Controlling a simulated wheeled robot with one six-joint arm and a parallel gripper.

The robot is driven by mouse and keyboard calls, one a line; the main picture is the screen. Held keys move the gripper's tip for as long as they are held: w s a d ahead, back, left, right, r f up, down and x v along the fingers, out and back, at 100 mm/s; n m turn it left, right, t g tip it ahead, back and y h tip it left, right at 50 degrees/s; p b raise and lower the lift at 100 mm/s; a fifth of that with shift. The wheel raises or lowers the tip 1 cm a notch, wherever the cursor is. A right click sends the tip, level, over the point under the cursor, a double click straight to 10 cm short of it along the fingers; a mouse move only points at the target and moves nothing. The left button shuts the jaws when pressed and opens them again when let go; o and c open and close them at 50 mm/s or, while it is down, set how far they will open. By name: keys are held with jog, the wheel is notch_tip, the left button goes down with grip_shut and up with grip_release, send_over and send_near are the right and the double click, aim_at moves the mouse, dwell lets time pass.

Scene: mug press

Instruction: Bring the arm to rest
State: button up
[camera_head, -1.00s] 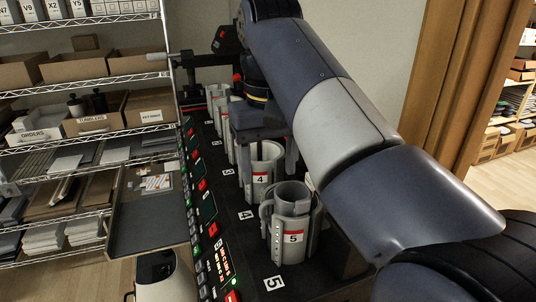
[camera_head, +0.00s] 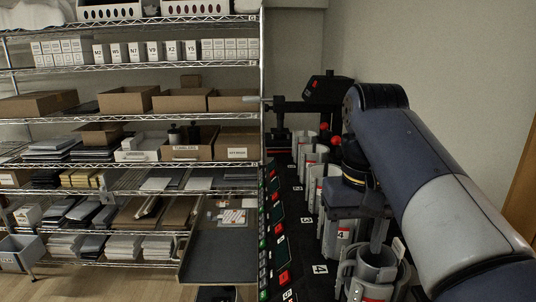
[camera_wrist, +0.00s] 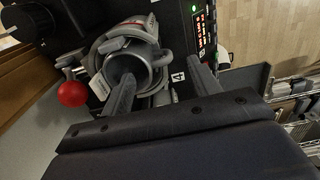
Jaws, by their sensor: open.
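My gripper (camera_head: 355,235) is over the press line in the head view, pointing down with its fingers apart at station 4. In the wrist view, my gripper (camera_wrist: 162,70) has its two fingers spread and nothing clamped between them. A grey mug-shaped cylinder (camera_wrist: 130,66) lies beneath and between the fingers, close to the left one; contact cannot be told.
Several more holders (camera_head: 316,185) run in a row toward the back. A control panel (camera_head: 276,235) lies along their left. A red ball knob (camera_wrist: 72,93) is left of the fingers in the wrist view. A wire shelf (camera_head: 130,165) with boxes stands at the left.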

aim_at(350, 262)
notch_tip(350, 262, down, 6)
jog(key=shift+f, duration=0.1)
jog(key=shift+r+p, duration=0.75)
jog(key=shift+r, duration=0.35)
